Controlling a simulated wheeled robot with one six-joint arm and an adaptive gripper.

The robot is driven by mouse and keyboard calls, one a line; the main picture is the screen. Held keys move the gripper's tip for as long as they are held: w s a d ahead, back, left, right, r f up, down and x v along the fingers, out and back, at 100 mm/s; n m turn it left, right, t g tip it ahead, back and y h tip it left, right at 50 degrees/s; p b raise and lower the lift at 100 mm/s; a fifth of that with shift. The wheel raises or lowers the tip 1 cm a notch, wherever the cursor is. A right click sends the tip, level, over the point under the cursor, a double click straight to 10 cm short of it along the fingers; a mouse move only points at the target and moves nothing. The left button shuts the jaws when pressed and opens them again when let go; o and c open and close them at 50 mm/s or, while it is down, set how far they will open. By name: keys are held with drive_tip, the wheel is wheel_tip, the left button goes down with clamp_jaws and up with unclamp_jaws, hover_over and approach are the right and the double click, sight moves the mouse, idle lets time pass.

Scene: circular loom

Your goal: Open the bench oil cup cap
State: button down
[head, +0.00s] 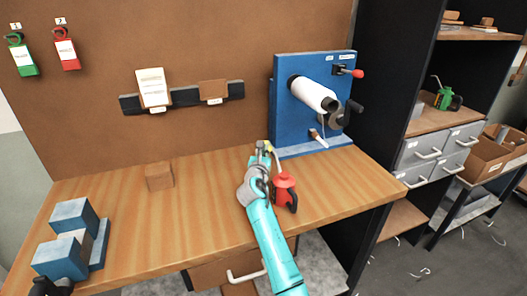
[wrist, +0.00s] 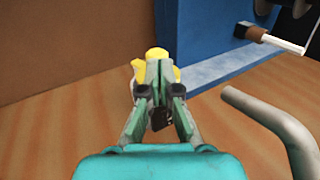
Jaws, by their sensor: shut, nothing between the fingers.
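A small yellow piece, which looks like the bench oil cup and its cap, stands on the bench just beyond my fingertips in the wrist view (wrist: 156,53). Only its top and sides show; my fingers cover its middle, so I cannot tell whether the cap is open or whether they touch it. My gripper (wrist: 158,64) is shut, its green-grey fingertips together with nothing between them. In the head view my gripper (head: 261,147) is over the bench in front of the blue panel, and the cup is mostly hidden behind it.
A red oil can (head: 284,183) stands right of my wrist; its grey spout (wrist: 270,120) shows close by in the wrist view. The blue panel (head: 288,95) with a white roll and crank stands behind. A wooden block (head: 159,176) is left; bench between is clear.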

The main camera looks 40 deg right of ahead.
drive_tip(key=shift+s+d, duration=0.15)
drive_tip(key=shift+d, duration=0.3)
drive_tip(key=shift+a, duration=0.2)
drive_tip(key=shift+s+a, duration=0.25)
drive_tip(key=v, duration=1.1)
drive_tip(key=shift+r, duration=0.1)
drive_tip(key=w+a+r+m+g+h, duration=0.1)
drive_tip(key=w+a+r+m+g, duration=0.4)
drive_tip(key=g, duration=0.3)
drive_tip(key=w+x, duration=0.1)
drive_tip(key=x, duration=1.2)
drive_tip(key=shift+f, duration=0.3)
